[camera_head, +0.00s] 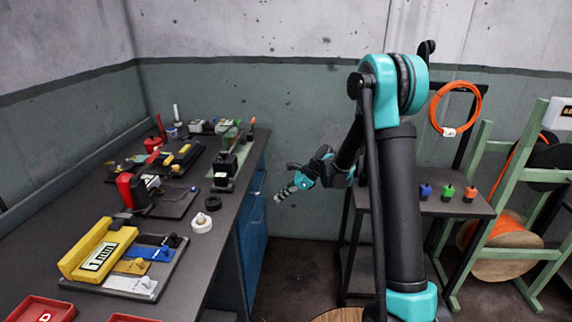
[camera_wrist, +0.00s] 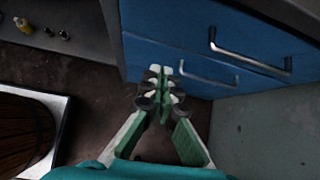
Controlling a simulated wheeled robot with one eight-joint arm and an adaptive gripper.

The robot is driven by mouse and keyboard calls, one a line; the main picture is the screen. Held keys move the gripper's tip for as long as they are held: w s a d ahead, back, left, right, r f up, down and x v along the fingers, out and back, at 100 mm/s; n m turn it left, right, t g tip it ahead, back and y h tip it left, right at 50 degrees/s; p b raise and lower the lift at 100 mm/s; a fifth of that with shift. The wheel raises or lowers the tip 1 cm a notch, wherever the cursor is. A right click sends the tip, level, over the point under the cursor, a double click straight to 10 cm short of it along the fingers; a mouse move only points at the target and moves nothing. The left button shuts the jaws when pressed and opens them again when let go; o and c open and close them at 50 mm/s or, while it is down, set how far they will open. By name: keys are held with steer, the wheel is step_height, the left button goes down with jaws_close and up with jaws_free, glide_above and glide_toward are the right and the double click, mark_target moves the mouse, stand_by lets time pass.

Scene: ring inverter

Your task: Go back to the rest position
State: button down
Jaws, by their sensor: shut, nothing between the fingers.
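My gripper (camera_head: 283,195) hangs beside the right edge of the long workbench, in front of the blue cabinet. In the wrist view my gripper (camera_wrist: 162,86) points toward the blue drawers (camera_wrist: 200,45) with silver handles. Its two green fingers meet at the tips and nothing is between them. In the head view my arm reaches from the black and teal column toward the left, and the gripper is apart from the bench and its tools.
The dark workbench (camera_head: 222,222) at left carries a yellow "1 mm" block (camera_head: 92,252), white and black tape rolls and several tools. A side table (camera_head: 440,208) holds blue, green and orange pieces. A green rack (camera_head: 468,190) with an orange spool (camera_head: 505,245) stands at right.

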steer(key=s+d+r+n+t+h, duration=0.1)
steer(key=s+d+n+h, duration=0.3)
steer(key=s+d+n, duration=0.4)
steer(key=s+d+r+n+t+h, duration=0.1)
steer(key=s+d+n+h, duration=0.3)
steer(key=s+d+n, duration=0.5)
steer(key=s+d+t, duration=0.1)
steer(key=s+d, duration=0.9)
steer(key=s, duration=0.2)
steer(key=shift+d+n+t+h, duration=0.3)
steer(key=shift+t, duration=0.1)
steer(key=shift+s, duration=0.1)
